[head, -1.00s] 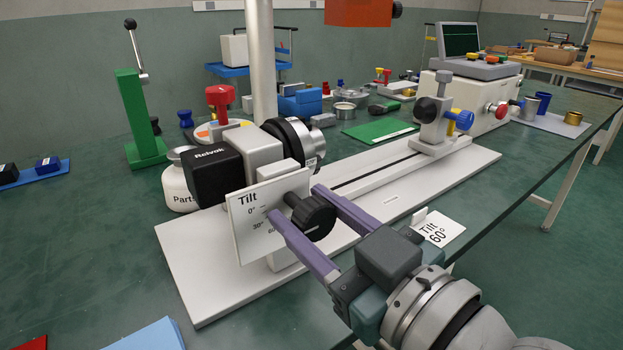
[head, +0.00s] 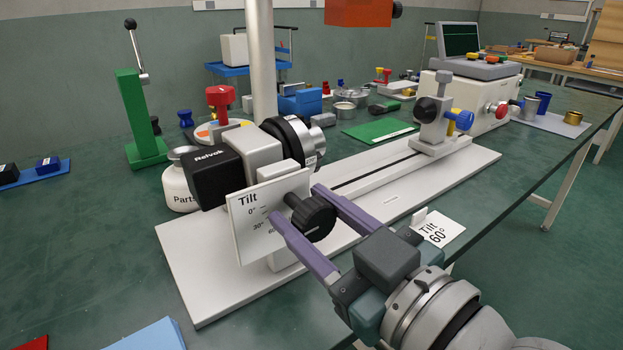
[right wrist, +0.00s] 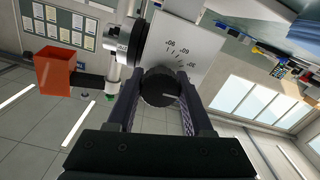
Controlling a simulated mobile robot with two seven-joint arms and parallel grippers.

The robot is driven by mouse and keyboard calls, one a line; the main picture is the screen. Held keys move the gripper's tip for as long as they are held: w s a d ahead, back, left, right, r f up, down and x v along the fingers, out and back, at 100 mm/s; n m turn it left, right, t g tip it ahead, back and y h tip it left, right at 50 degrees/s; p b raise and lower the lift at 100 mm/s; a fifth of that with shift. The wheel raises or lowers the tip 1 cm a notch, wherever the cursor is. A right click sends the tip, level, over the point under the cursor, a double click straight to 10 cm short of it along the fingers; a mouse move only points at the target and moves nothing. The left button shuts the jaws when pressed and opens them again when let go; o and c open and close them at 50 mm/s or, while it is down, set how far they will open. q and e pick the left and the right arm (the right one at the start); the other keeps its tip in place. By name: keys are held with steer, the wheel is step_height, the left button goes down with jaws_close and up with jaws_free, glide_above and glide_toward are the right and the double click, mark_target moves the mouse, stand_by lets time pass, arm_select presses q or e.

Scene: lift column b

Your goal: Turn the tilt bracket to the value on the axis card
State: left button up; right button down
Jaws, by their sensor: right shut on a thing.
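The tilt bracket's white plate (head: 254,232) is marked "Tilt", with 0° and 30° readable in the head view. Its black knob (head: 313,219) sits at the plate's right side. My right gripper (head: 297,202) has its purple fingers on either side of the knob and is shut on it. In the right wrist view the knob (right wrist: 159,87) is between the fingers, and its white line points right, towards the 0° end of the scale; I cannot read the exact value. The axis card (head: 438,229) reads "Tilt 60°". My left gripper is not in view.
A white parts jar (head: 178,187) is close behind the camera.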

steer(key=shift+n, duration=0.4)
steer(key=shift+n+p, duration=0.4)
steer(key=shift+n, duration=2)
steer(key=shift+n+p, duration=0.35)
steer(key=shift+n, duration=2.55)
steer(key=shift+c, duration=1.5)
jaws_free()
